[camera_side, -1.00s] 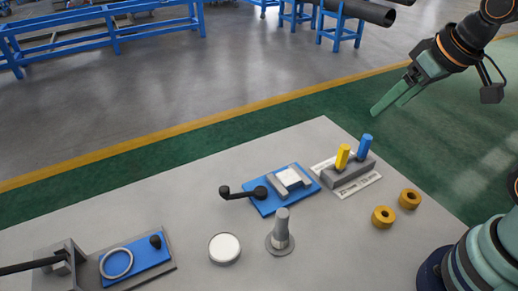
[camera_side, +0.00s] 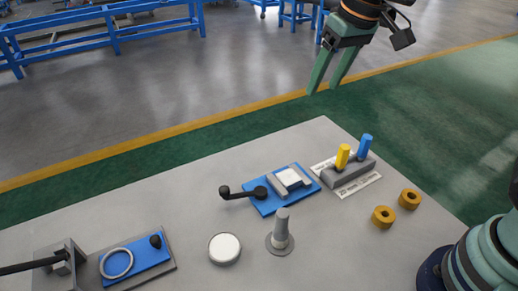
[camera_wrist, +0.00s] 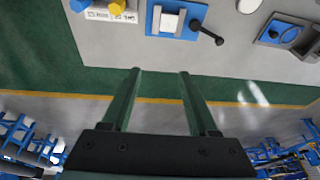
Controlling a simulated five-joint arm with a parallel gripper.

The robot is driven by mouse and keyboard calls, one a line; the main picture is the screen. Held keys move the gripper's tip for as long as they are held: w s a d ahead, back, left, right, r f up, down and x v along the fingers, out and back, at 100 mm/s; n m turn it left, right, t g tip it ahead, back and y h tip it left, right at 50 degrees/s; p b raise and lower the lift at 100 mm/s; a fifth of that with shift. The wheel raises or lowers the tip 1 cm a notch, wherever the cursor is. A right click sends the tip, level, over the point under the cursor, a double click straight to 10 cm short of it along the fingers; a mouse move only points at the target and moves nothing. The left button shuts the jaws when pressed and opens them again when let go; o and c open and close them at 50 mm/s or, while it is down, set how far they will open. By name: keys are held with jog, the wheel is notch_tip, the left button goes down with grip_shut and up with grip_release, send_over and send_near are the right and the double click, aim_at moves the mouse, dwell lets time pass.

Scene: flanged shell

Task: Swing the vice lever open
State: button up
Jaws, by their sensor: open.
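My gripper (camera_side: 324,88) is open and empty, high up and behind the table's far edge, apart from the vice. In the wrist view its two fingers (camera_wrist: 158,72) are parallel with a gap between them.
A grey holder (camera_side: 347,172) with yellow and blue pegs stands right of the vice. Two brass rings (camera_side: 384,216) lie further right. A grey post (camera_side: 281,232) and a white-topped round part (camera_side: 225,247) stand in front. Another blue-plated fixture (camera_side: 134,262) is front left.

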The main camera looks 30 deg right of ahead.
jog(key=w+a+f+g, duration=0.2)
jog(key=w+a+f, duration=0.25)
jog(key=a, duration=0.55)
jog(key=g, duration=0.1)
send_near(224, 188)
jog(key=shift+n+h, duration=0.3)
jog(key=shift+h, duration=0.1)
jog(key=f, duration=0.8)
jog(key=shift+w+a+f, duration=0.1)
jog(key=shift+a+f, duration=0.2)
jog(key=shift+a, duration=0.1)
grip_shut()
